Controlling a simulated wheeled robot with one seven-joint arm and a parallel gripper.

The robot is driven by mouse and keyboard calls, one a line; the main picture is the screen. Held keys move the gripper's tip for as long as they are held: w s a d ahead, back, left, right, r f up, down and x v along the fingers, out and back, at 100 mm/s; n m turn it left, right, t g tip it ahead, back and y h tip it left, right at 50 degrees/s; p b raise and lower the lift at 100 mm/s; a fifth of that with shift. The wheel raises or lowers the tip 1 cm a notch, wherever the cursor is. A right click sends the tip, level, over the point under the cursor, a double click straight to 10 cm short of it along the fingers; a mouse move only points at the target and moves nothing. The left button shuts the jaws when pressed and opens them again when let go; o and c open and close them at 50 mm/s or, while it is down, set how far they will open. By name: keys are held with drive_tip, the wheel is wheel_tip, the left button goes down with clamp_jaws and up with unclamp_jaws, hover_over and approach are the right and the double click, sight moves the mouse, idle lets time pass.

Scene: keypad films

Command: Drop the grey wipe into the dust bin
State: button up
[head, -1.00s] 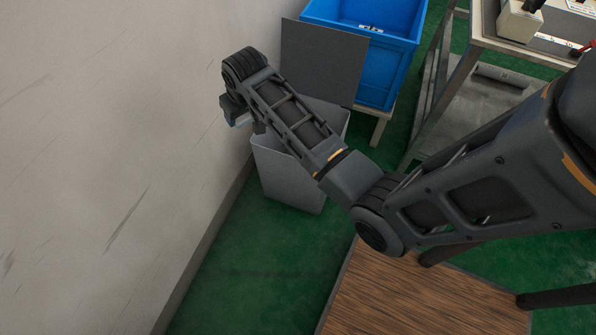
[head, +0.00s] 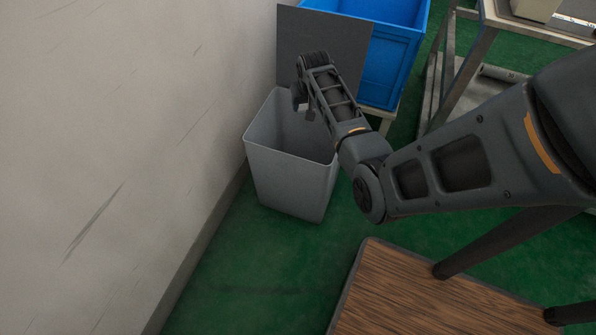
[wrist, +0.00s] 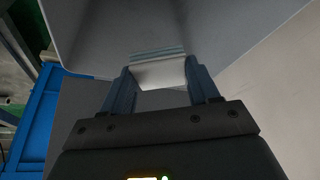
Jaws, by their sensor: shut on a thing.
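The dust bin (head: 290,185) is a light grey, open-topped bin standing on the green floor by the wall in the head view. My gripper (head: 303,108) points down over the bin's open top, and the arm hides part of its right rim. In the wrist view my gripper (wrist: 160,80) is shut on the grey wipe (wrist: 160,73), a pale folded piece held between the two fingers. The grey inner walls of the bin (wrist: 225,35) show behind it. The wipe cannot be made out in the head view.
A dark grey panel (head: 320,40) stands behind the bin, with a blue crate (head: 395,65) beside it. The pale wall (head: 120,150) runs close along the left. A wood-topped table (head: 420,295) is at the front, and a metal-framed bench (head: 460,55) at the back right.

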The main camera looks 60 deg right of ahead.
wheel_tip(320, 180, down, 5)
drive_tip(key=b, duration=0.4)
drive_tip(key=shift+r, duration=0.1)
drive_tip(key=o, duration=1)
drive_tip(key=shift+r, duration=0.1)
drive_tip(key=p+v, duration=0.2)
drive_tip(key=v, duration=0.5)
drive_tip(key=shift+s+a+r+p, duration=0.15)
drive_tip(key=shift+a+r+p, duration=0.05)
drive_tip(key=shift+r+p, duration=0.1)
drive_tip(key=shift+f, duration=0.1)
